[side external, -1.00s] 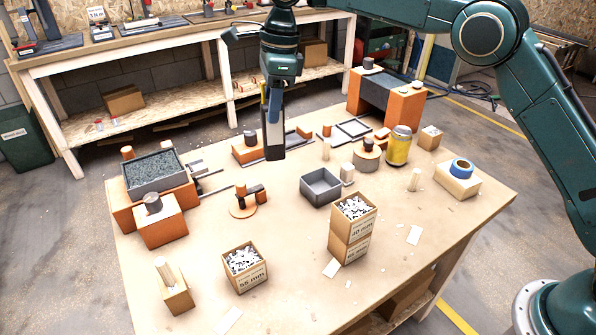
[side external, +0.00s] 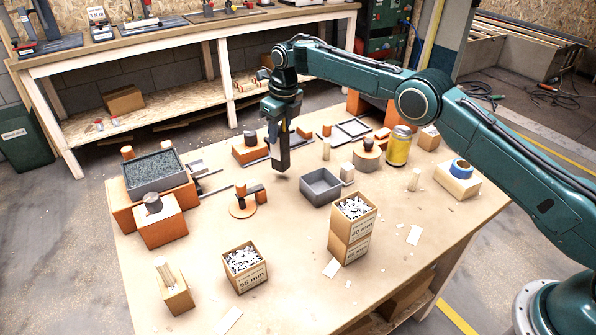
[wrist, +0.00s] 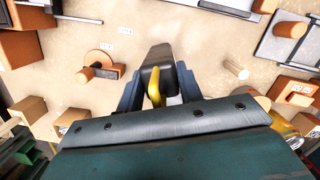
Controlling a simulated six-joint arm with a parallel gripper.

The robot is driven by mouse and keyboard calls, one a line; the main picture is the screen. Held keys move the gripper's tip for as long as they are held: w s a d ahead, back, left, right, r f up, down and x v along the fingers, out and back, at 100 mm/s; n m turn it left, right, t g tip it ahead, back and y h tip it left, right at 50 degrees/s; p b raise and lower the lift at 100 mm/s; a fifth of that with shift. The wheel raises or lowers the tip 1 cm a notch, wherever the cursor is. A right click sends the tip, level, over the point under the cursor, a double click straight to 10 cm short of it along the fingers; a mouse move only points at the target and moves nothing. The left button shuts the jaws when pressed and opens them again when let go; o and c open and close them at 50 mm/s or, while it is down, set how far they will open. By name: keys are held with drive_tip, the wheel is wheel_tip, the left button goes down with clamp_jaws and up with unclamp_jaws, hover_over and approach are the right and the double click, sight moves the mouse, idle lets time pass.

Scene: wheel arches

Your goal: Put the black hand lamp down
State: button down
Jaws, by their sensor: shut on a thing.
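The black hand lamp (side external: 284,153) hangs upright in my gripper (side external: 280,128). Its lower end is a little above the table, or close to it; I cannot tell if it touches. In the wrist view my gripper (wrist: 158,95) is shut on the black hand lamp (wrist: 159,62), and a yellow part shows between the fingers. The lamp is left of and behind the grey open bin (side external: 320,187) in the side view.
The table (side external: 290,230) is bare in front of the lamp. An orange disc with small blocks (side external: 243,207) stands to the front left. An orange block with a dark cylinder (side external: 250,150) is close behind. A yellow can (side external: 398,148) and stacked cardboard boxes (side external: 352,228) stand to the right.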

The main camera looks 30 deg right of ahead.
sight(279, 140)
drive_tip(key=shift+f, duration=1.65)
drive_tip(key=c, duration=0.9)
unclamp_jaws()
drive_tip(key=shift+s+d+r, duration=0.1)
drive_tip(key=shift+s+r, duration=0.05)
drive_tip(key=shift+r, duration=1.15)
drive_tip(key=shift+s+d+r, duration=0.1)
drive_tip(key=shift+s+r, duration=0.1)
drive_tip(key=shift+r, duration=1.05)
drive_tip(key=shift+s+r, duration=0.15)
drive_tip(key=shift+r, duration=1.15)
